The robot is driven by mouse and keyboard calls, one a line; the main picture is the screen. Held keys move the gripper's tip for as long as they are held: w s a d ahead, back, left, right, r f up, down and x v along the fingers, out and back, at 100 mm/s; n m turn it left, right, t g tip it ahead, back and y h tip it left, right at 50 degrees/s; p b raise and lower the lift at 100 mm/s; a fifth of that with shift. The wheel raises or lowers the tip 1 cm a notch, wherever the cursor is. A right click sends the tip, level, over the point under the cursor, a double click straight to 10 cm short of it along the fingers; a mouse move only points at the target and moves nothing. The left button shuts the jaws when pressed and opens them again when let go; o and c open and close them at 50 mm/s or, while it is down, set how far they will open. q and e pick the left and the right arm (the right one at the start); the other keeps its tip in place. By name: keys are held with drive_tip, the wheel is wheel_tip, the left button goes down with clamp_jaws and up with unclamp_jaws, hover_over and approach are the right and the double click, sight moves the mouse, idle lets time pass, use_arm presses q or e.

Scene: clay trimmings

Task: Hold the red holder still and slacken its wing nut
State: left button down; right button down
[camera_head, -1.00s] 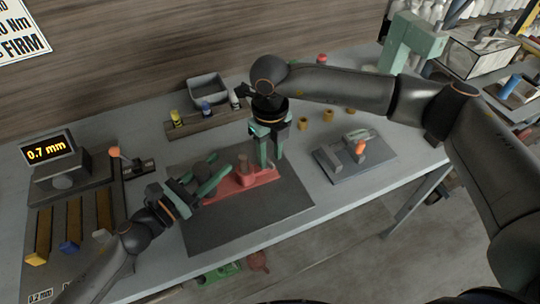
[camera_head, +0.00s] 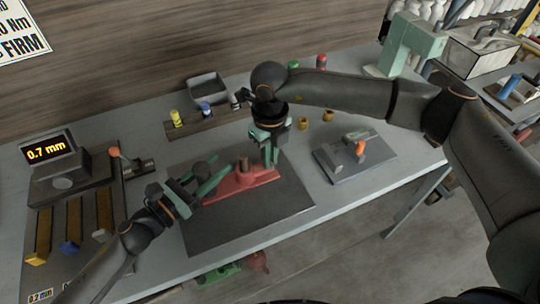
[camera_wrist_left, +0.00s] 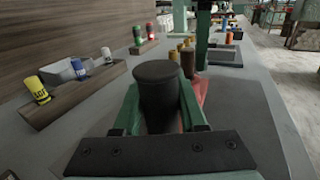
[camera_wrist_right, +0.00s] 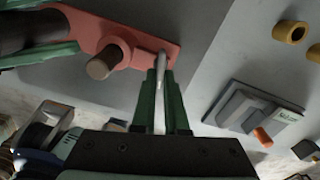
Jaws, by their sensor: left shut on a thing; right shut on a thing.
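The red holder (camera_head: 250,181) lies on the dark mat, with a brown peg (camera_wrist_right: 102,64) standing at its middle. My left gripper (camera_head: 207,178) is shut on the thick dark cylinder (camera_wrist_left: 158,98) at the holder's left end; in the left wrist view the cylinder stands between its green fingers. My right gripper (camera_head: 272,160) points down at the holder's right end. In the right wrist view its fingers (camera_wrist_right: 161,85) are shut on a thin pale metal piece (camera_wrist_right: 162,62), apparently the wing nut, over the red plate. The fingers hide most of it.
The dark mat (camera_head: 230,232) has free room in front of the holder. A grey plate with an orange-tipped part (camera_head: 360,147) lies to the right. A rack of small bottles (camera_head: 190,127) and a grey bin stand behind. A display reading 0.7 mm (camera_head: 47,150) is at left.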

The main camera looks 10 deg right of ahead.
drive_tip(key=shift+n, duration=0.3)
drive_tip(key=n, duration=0.5)
drive_tip(key=shift+w+d, duration=0.2)
drive_tip(key=n, duration=0.5)
drive_tip(key=shift+w+d+n, duration=0.1)
drive_tip(key=shift+w+n, duration=0.1)
drive_tip(key=shift+n, duration=0.1)
drive_tip(key=n, duration=0.5)
drive_tip(key=shift+w, duration=0.2)
drive_tip(key=n, duration=0.5)
drive_tip(key=shift+w+n, duration=0.2)
drive_tip(key=shift+n, duration=0.2)
drive_tip(key=c, duration=0.9)
unclamp_jaws()
drive_tip(key=shift+c, duration=0.2)
